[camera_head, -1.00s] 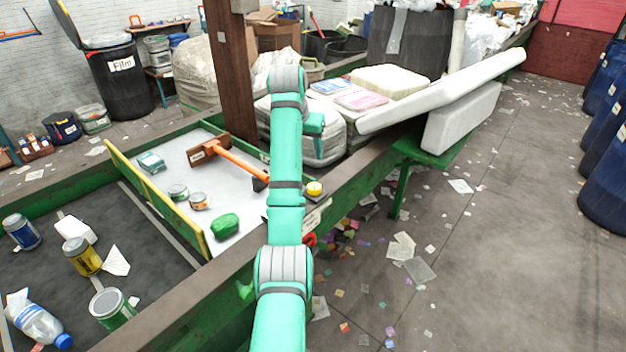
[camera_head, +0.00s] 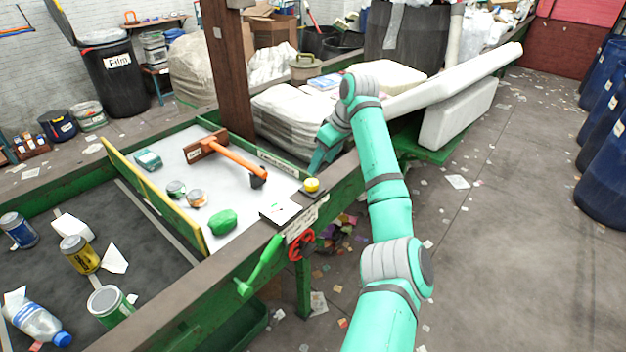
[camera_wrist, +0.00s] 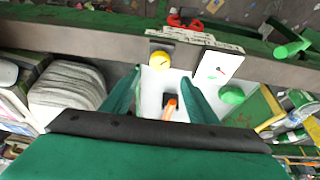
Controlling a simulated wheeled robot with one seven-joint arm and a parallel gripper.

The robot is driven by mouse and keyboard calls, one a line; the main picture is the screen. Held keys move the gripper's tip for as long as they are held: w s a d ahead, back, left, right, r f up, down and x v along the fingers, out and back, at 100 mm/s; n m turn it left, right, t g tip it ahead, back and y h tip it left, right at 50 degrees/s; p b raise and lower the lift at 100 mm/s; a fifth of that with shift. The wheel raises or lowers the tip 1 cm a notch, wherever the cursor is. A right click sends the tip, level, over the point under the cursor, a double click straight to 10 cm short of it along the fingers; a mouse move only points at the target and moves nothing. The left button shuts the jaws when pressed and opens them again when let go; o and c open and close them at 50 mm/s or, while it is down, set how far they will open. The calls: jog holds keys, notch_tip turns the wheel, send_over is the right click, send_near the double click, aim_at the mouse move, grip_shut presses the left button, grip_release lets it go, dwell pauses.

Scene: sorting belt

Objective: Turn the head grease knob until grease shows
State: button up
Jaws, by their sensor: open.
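A round yellow knob (camera_head: 311,185) on a dark base sits on the belt's side rail. It also shows in the wrist view (camera_wrist: 168,62), with a dark mark on its face. No label that I can read names it as the head grease knob. My gripper (camera_head: 315,167) is open and empty, above and just behind the knob. In the wrist view my gripper's two green fingers (camera_wrist: 161,78) stand apart, with the knob just beyond their tips, not between them. I cannot make out any grease.
A red handwheel (camera_head: 301,245) and a green lever (camera_head: 262,265) are on the rail's outer side.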

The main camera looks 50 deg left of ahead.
aim_at(311, 182)
jog(key=x, duration=0.9)
jog(key=shift+a+f, duration=0.1)
jog(key=shift+f, duration=0.25)
jog(key=c, duration=1)
jog(key=shift+c, duration=0.2)
jog(key=shift+m, duration=0.4)
jog(key=m, duration=0.1)
jog(key=m+t, duration=0.1)
jog(key=m, duration=0.1)
jog(key=shift+s+t, duration=0.2)
jog(key=shift+t, duration=0.1)
jog(key=shift+m+t, duration=0.5)
jog(key=shift+m, duration=1)
